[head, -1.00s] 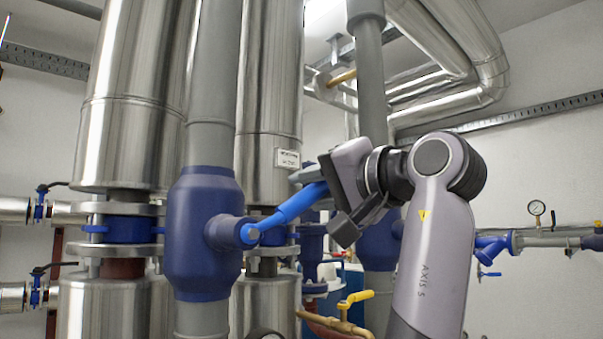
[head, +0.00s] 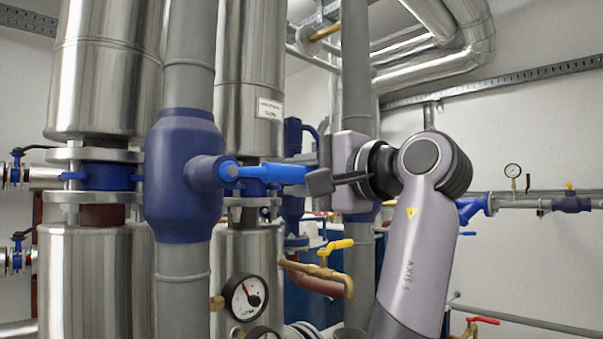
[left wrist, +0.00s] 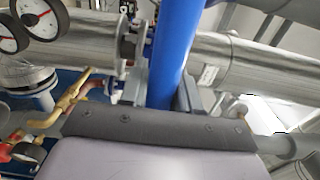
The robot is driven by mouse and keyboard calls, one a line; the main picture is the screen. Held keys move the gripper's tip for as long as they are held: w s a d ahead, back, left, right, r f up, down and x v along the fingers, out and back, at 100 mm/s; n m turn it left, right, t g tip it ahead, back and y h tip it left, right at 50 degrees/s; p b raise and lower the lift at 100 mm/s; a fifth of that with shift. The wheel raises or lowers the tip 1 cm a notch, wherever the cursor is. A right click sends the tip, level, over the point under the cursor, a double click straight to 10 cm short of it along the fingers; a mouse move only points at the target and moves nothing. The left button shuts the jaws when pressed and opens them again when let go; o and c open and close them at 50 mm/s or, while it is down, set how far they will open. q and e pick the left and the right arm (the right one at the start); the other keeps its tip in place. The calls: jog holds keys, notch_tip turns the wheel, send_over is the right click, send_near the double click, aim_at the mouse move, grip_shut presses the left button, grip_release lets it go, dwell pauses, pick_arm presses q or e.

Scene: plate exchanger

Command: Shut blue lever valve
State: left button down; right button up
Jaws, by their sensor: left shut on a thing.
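The blue lever (head: 270,174) sits on the stub of the dark blue valve body (head: 183,175), which is set in a vertical grey pipe. The lever points right from its pivot and lies about level. My left gripper (head: 318,181) is shut on the lever's outer end, which its fingers partly hide. In the left wrist view the blue lever (left wrist: 176,55) runs down between the fingers of my left gripper (left wrist: 160,95). My right gripper is not in view.
A yellow-handled brass valve (head: 336,247) is below the gripper. A pressure gauge (head: 245,297) is lower, near the valve's pipe. Large metal-clad pipes (head: 103,75) stand behind and left. A second grey pipe (head: 356,70) rises behind my gripper.

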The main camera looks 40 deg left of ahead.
pick_arm(q)
jog(key=shift+f, duration=0.2)
jog(key=c, duration=0.9)
grip_release()
jog(key=shift+r, duration=0.1)
jog(key=d, duration=0.7)
jog(key=shift+s+b, duration=0.3)
jog(key=shift+b, duration=0.05)
